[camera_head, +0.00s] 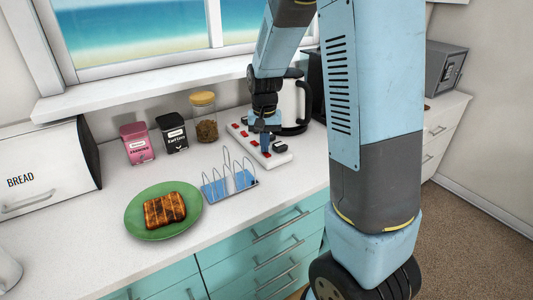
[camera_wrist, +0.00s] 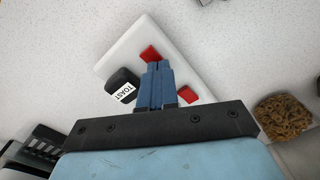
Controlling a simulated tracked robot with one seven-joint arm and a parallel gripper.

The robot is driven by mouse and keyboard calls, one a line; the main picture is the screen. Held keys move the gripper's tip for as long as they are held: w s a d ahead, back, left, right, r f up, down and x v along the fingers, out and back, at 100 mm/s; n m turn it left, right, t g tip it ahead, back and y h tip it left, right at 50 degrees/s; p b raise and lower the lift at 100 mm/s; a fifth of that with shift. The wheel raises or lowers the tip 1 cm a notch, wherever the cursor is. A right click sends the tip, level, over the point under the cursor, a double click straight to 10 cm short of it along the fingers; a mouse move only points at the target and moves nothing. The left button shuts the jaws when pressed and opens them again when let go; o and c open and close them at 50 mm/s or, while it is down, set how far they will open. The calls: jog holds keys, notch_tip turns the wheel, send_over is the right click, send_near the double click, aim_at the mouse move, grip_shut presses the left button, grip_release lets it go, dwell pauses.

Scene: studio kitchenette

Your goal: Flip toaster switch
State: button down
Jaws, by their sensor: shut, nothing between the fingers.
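A white power strip (camera_head: 233,131) with red rocker switches lies on the counter; it also shows in the wrist view (camera_wrist: 127,42). A black plug labelled TOAST (camera_wrist: 122,85) sits in it, beside the red switch (camera_wrist: 150,54) at the fingertips. Another red switch (camera_wrist: 186,97) shows right of my fingers. My gripper (camera_wrist: 158,66) is shut and empty, its blue fingers over the strip between these two switches. Whether the tips touch a switch cannot be told. In the head view, my gripper (camera_head: 267,136) points down at the strip and hides part of it.
A kettle (camera_head: 291,103) stands close behind the strip. A blue toast rack (camera_head: 216,190) and a green plate (camera_head: 135,218) with toast are in front left. Two tins and a jar (camera_head: 205,120) stand behind, left of the strip.

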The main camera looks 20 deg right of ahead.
jog(key=shift+r, duration=3.45)
jog(key=s+r+n+t, duration=0.1)
jog(key=s+r, duration=0.3)
jog(key=s, duration=0.4)
jog(key=s+d+r+n+t, duration=0.1)
jog(key=s+r, duration=0.3)
jog(key=s, duration=0.4)
jog(key=s+d+r+n+t, duration=0.1)
jog(key=s+r+t, duration=0.2)
jog(key=s+r, duration=0.2)
jog(key=s, duration=0.3)
jog(key=shift+t, duration=0.3)
